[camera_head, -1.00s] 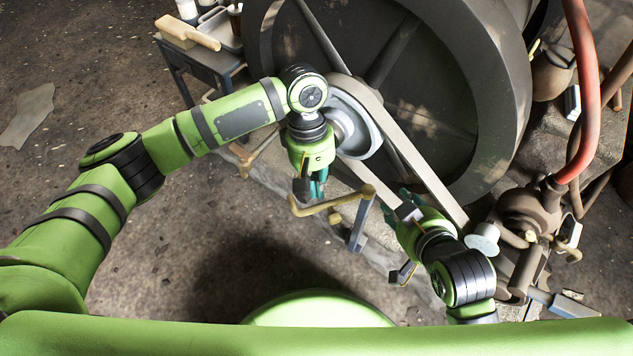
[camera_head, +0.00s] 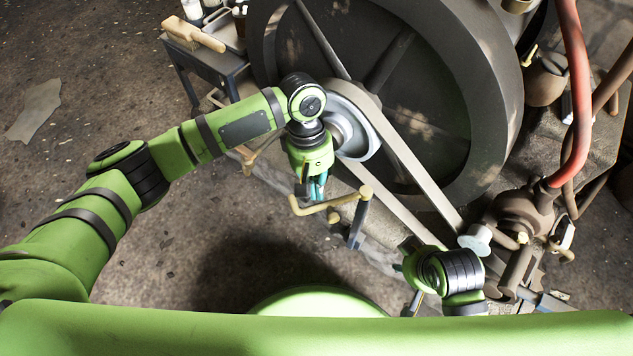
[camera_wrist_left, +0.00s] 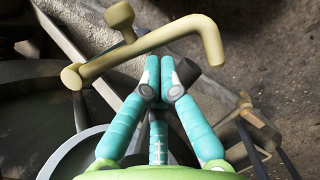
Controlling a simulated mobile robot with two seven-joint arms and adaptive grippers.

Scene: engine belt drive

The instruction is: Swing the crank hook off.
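The crank hook (camera_head: 331,204) is a tan bent bar in front of the pulley (camera_head: 352,128). In the left wrist view the bar (camera_wrist_left: 148,47) runs just past the fingertips, with a short upright knob on it and a bent end at right. My left gripper (camera_head: 316,187) hangs over the left part of the bar. In the left wrist view its teal fingers (camera_wrist_left: 160,82) have tips drawn close together at the bar. I cannot tell whether they touch or grip it.
A grey belt (camera_head: 412,170) runs from the pulley past the large dark flywheel (camera_head: 455,75) toward machinery at lower right. A grey post (camera_head: 359,226) stands just right of the crank. A small table (camera_head: 215,62) with a brush is at upper left.

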